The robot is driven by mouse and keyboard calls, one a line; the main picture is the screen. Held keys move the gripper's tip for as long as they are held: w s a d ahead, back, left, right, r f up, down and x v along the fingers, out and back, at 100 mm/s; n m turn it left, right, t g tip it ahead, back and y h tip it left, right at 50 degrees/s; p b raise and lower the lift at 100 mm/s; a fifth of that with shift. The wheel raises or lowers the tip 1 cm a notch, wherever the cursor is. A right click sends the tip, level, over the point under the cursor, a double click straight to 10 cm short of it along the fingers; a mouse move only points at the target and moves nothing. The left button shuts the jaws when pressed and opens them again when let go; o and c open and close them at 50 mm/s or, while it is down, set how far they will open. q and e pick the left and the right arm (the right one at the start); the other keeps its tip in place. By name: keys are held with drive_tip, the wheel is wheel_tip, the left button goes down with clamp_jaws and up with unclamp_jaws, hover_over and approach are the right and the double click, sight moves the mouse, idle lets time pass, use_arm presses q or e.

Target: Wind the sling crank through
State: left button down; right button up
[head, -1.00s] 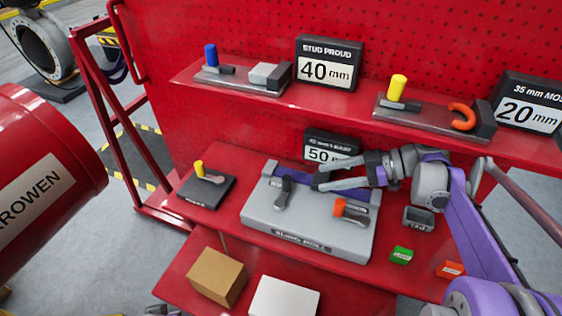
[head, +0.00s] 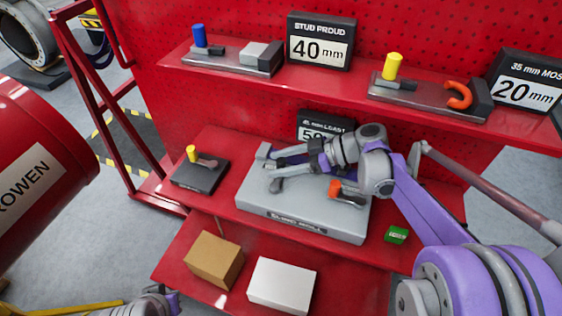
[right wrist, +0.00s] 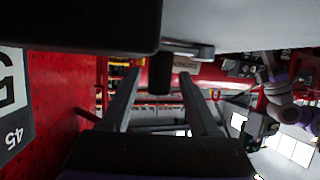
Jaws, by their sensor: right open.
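A grey box (head: 300,222) with a label on its front stands on the red middle shelf. On its top is a crank with a dark grey knob (right wrist: 160,75) and a grey arm (right wrist: 190,50). A second crank with an orange knob (head: 335,189) sits to its right. My right gripper (head: 272,163) is open over the box, pointing left. In the right wrist view the dark knob shows between the two spread fingers (right wrist: 162,88); I cannot tell whether they touch it. In the head view the fingers partly hide that crank. My left gripper (head: 158,300) shows only partly at the bottom edge.
A dark block with a yellow-knobbed crank (head: 192,154) stands left of the box. A green block (head: 397,235) lies to the right. The upper shelf holds models and a 40 mm sign (head: 320,43). Brown (head: 214,260) and white (head: 282,285) boxes sit below.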

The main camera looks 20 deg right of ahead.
clamp_jaws()
idle(0.3)
drive_tip(key=shift+s+d+m+t+h+p, duration=0.25)
drive_tip(key=shift+m+t+h, duration=0.2)
drive_tip(key=shift+m+t, duration=0.35)
drive_tip(key=shift+s+d+m+t+h+p, duration=0.2)
drive_tip(key=shift+m+t+h, duration=0.25)
drive_tip(key=shift+m+t, duration=0.35)
unclamp_jaws()
drive_tip(key=shift+d, duration=0.15)
